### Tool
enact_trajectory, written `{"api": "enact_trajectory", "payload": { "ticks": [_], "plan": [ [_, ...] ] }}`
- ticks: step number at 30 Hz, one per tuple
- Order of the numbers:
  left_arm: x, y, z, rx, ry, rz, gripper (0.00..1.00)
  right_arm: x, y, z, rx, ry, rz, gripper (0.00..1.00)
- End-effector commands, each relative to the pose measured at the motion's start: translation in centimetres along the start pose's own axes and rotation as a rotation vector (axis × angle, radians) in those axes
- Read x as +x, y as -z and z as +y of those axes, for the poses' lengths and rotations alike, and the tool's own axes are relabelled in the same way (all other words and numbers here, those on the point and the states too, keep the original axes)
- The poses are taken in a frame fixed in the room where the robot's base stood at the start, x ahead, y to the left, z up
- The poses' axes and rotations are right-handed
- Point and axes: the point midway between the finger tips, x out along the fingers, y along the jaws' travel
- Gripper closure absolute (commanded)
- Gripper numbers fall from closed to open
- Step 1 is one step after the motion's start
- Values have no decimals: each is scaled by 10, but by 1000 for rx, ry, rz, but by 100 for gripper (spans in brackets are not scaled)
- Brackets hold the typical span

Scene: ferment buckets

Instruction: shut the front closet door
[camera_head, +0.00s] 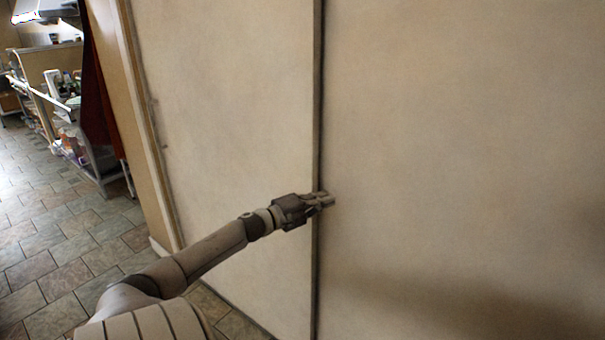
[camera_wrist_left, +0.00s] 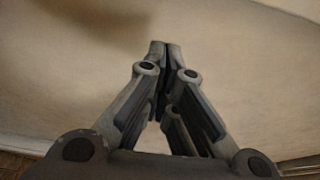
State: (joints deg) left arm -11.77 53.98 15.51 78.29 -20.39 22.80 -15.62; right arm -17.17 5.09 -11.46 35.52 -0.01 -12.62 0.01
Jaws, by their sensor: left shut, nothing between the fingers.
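Two tall cream closet panels fill most of the head view: a left panel (camera_head: 230,120) and a right panel (camera_head: 460,150). A dark upright seam (camera_head: 318,110) runs between them. I cannot tell for sure which panel is the front door. My left gripper (camera_head: 331,200) is shut and empty, its fingertips over the right panel just right of the seam. In the left wrist view the closed fingertips (camera_wrist_left: 165,46) point at a plain pale panel surface (camera_wrist_left: 235,60). Whether they touch it is unclear. My right gripper is out of view.
A tan door frame (camera_head: 146,130) borders the left panel. Beyond it, a tiled floor (camera_head: 50,240) lies open at the left. A dark red cloth (camera_head: 97,90) hangs beside a metal shelf unit (camera_head: 100,165) with goods farther back.

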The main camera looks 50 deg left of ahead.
Motion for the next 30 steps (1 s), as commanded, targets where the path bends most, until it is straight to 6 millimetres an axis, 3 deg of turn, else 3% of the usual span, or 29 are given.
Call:
{"api": "enact_trajectory", "payload": {
  "ticks": [4,12,18,30],
  "plan": [
    [-19,1,4,-2,-5,0,100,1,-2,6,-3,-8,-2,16],
    [-54,2,3,-1,-5,2,100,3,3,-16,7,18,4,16],
    [-74,2,2,-1,-3,2,100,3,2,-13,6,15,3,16],
    [-82,2,1,-1,-2,2,100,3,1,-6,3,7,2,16]
  ]
}}
